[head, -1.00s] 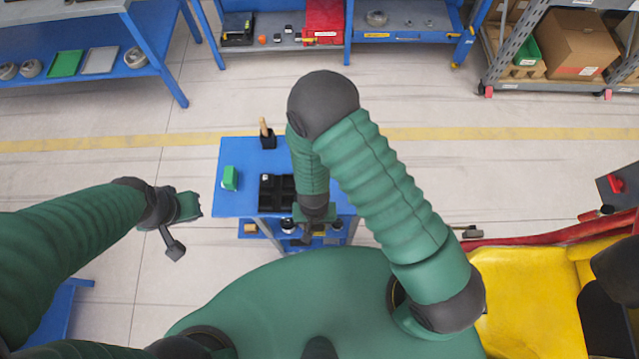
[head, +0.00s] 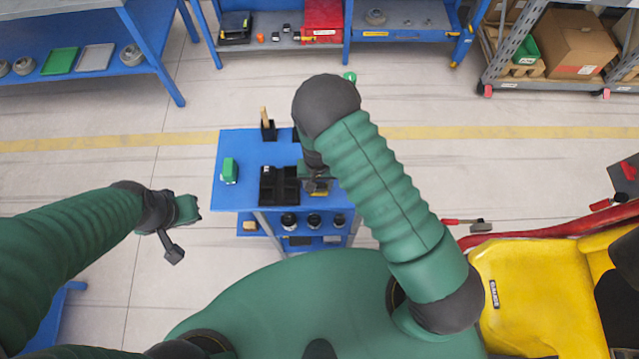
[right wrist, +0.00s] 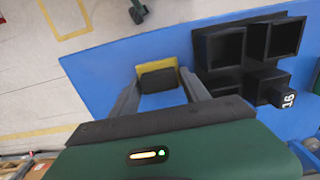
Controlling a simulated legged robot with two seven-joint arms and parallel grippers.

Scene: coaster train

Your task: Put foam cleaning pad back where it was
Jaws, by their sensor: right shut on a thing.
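The foam cleaning pad (right wrist: 157,79), yellow with a dark grey face, is between the fingers of my right gripper (right wrist: 161,76) in the right wrist view. The gripper is shut on it, over the blue top of the cart (head: 235,198). In the head view the right gripper (head: 317,184) is at the right of the black compartment tray (head: 279,188), with a bit of yellow showing. I cannot tell whether the pad touches the top. My left gripper (head: 190,209) is in the air left of the cart; its jaws are unclear.
A green item (head: 230,170) stands on the cart's left side. A black holder with a wooden handle (head: 268,130) stands at the back. Several dark jars (head: 289,221) are on the lower shelf. My right arm hides the cart's right side. A yellow seat (head: 520,300) is at right.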

